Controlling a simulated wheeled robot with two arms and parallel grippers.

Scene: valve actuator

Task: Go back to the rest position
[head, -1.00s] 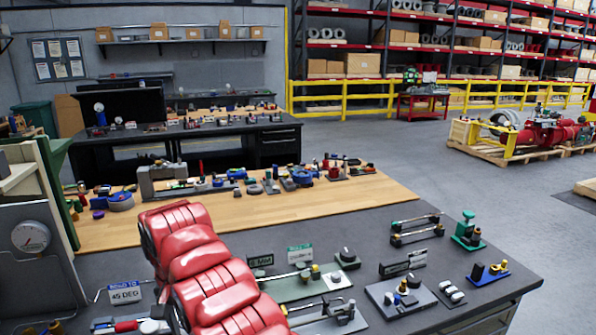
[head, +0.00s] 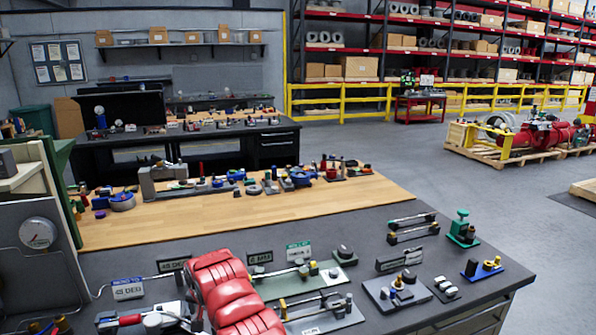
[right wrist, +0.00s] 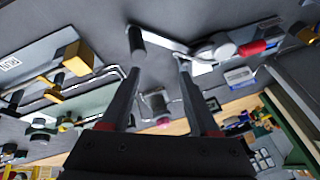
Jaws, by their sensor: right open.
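My right arm (head: 232,297), red and padded, reaches up from the bottom edge of the head view over the near part of the dark workbench (head: 375,230). Its fingers cannot be made out there. In the right wrist view my right gripper (right wrist: 158,72) is open, its two dark fingers apart with nothing held between them. Beyond the fingertips lies a bending tool with a red handle (right wrist: 252,47); this tool also shows at the lower left of the head view (head: 130,320). My left gripper is not in view.
Small sign plates (head: 128,288), fixtures and a green press (head: 462,228) stand on the dark bench. A wooden bench (head: 375,190) with many parts lies behind. A panel with a gauge (head: 38,233) is at left. Open floor (head: 400,155) lies to the right.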

